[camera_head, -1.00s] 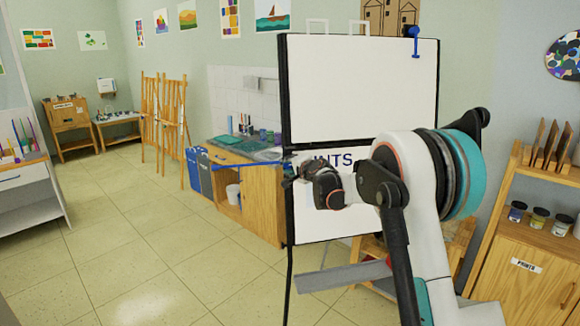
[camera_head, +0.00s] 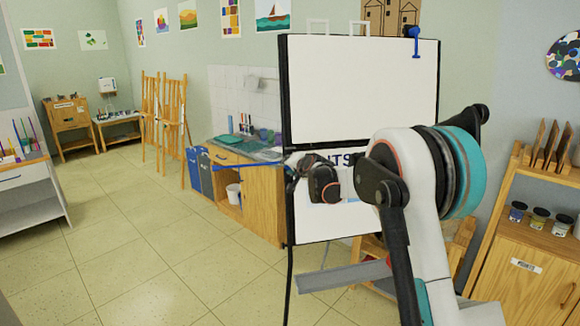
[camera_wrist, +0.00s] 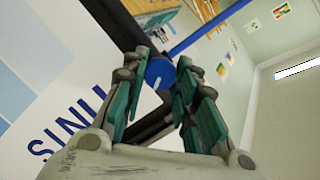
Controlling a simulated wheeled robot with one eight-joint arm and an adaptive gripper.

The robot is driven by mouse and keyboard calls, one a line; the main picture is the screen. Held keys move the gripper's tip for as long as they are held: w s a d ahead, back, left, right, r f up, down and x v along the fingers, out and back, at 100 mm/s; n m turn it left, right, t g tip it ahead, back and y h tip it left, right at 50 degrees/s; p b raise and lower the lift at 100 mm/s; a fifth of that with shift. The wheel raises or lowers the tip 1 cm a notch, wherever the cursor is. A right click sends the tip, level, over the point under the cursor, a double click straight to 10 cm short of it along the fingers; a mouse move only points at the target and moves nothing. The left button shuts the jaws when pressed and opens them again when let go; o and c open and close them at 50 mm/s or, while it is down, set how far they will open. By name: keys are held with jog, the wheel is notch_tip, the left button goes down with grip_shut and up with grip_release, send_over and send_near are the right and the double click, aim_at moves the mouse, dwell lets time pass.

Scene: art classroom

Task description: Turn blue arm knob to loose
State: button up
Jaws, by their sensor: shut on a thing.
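The blue knob (camera_wrist: 160,72) is in the middle of the wrist view, with a short white line on its face. My gripper (camera_wrist: 163,76) is shut on it, with its teal-padded fingers on either side. A blue arm (camera_head: 243,164) sticks out to the left from the board's left edge in the head view. It also shows in the wrist view (camera_wrist: 207,28), running up and right from beside the knob. In the head view my gripper (camera_head: 291,167) is at the board's left edge, and the knob is hidden there.
The white board (camera_head: 360,92) with a black frame stands in front of my arm. Another blue clamp (camera_head: 415,41) is on its top right edge. A wooden sink cabinet (camera_head: 262,205) stands behind it, and a paint shelf (camera_head: 530,235) is at right. The floor at left is clear.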

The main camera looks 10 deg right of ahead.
jog(key=shift+f, duration=0.1)
jog(key=o, duration=1.1)
jog(key=v, duration=1.2)
